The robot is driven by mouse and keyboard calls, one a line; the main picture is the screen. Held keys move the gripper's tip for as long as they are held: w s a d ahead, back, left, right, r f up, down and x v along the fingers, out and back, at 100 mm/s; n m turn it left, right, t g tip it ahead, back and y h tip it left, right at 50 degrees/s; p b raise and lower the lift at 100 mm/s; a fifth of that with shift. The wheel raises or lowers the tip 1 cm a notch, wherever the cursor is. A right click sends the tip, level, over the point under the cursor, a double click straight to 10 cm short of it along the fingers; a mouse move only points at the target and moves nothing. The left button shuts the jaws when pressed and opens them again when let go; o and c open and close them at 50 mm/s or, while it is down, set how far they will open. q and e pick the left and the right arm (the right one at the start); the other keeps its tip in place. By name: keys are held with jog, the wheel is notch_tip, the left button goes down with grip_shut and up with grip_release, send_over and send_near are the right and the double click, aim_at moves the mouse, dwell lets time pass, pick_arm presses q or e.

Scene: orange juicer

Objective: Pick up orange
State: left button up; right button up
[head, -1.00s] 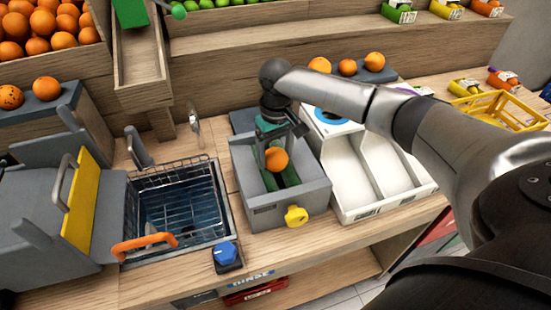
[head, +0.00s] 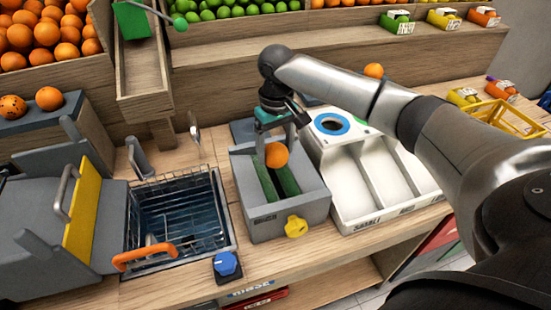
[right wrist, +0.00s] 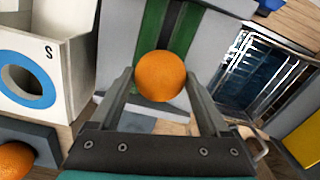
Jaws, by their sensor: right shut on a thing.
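An orange (head: 276,155) is held between the fingers of my right gripper (head: 275,150), above the grey box with green strips (head: 262,220). In the right wrist view the orange (right wrist: 161,76) sits between the two fingertips, with the green strips behind it. The gripper is shut on it. In the head view the orange hangs over the back part of the box, apart from its strips as far as I can tell. My left gripper is not in view.
A sink with a wire basket (head: 180,212) and orange handle is left of the box. A white divided bin (head: 365,185) stands to the right. A yellow knob (head: 296,226) sticks out of the box front.

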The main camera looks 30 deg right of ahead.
aim_at(275, 145)
notch_tip(275, 145, up, 14)
jog(key=p, duration=0.1)
jog(key=w+d+f+p, duration=0.1)
jog(key=d+f+p, duration=0.1)
jog(key=d, duration=0.8)
jog(key=w+d+f+p, duration=0.2)
jog(key=d, duration=0.8)
jog(key=shift+d, duration=0.1)
jog(key=shift+s, duration=0.1)
